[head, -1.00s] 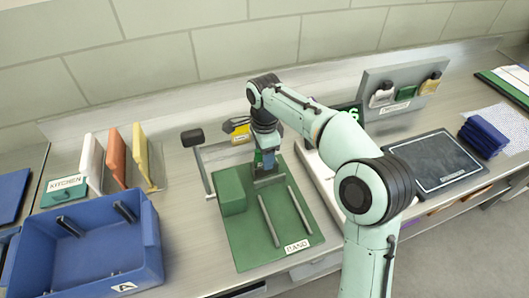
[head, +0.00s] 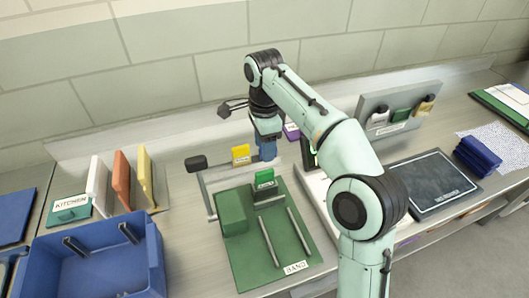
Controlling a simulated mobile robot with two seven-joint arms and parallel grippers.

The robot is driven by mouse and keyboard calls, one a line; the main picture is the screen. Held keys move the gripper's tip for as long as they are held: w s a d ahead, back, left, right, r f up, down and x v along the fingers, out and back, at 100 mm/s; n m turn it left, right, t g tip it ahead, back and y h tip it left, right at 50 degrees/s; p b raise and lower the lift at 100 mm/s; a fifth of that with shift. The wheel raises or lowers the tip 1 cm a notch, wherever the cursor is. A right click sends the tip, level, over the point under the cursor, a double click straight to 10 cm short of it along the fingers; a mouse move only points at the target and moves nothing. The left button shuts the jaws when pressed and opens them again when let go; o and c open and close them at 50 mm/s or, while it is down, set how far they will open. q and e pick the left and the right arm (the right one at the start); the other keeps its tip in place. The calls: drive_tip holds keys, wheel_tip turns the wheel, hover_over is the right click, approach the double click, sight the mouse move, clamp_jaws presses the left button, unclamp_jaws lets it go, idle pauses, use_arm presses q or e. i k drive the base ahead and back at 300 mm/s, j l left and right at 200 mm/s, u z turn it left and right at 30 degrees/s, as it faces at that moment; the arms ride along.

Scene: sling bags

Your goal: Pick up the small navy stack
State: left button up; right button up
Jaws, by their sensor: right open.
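The small navy stack (head: 478,156) of folded pieces lies at the right of the bench, on the near edge of a dotted white sheet (head: 500,137). My right gripper (head: 267,154) points down above the back of a green board, far to the left of the stack. It is open, and I see nothing held in it, though its fingertips are small and hard to make out. My left gripper is not in view.
A green board (head: 285,275) with rods and an upright green tag (head: 265,180) is below my gripper. A dark slate slab (head: 432,183) lies left of the stack. A grey rack (head: 400,112) stands behind it. A blue bin (head: 85,265) is at left.

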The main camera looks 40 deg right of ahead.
sight(483, 161)
drive_tip(key=k, duration=1.5)
